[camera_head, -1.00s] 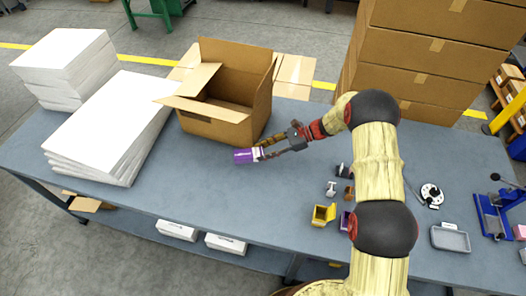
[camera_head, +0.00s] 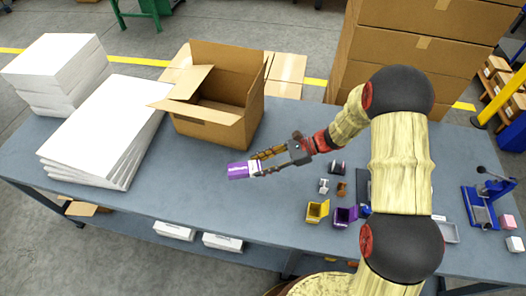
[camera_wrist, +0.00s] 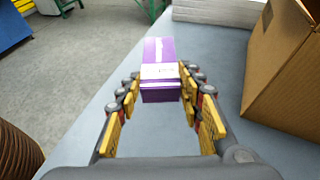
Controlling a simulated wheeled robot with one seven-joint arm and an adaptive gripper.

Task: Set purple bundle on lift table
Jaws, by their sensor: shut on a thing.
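The purple bundle (camera_head: 241,170) is a small purple block with a white band. My gripper (camera_head: 260,164) is shut on it, one finger on each side, and holds it over the grey table in front of the open cardboard box. In the wrist view the bundle (camera_wrist: 160,72) sits between the fingertips (camera_wrist: 160,92), its far end pointing away from my gripper. Whether it touches the tabletop cannot be told. I cannot make out a lift table for certain in either view.
The open cardboard box (camera_head: 212,125) stands just behind my gripper on the grey table (camera_head: 150,190). White paper stacks (camera_head: 105,125) lie at the left. Small yellow (camera_head: 317,211) and purple (camera_head: 345,215) bins and a blue press (camera_head: 482,205) are at the right. Tall cartons stand behind.

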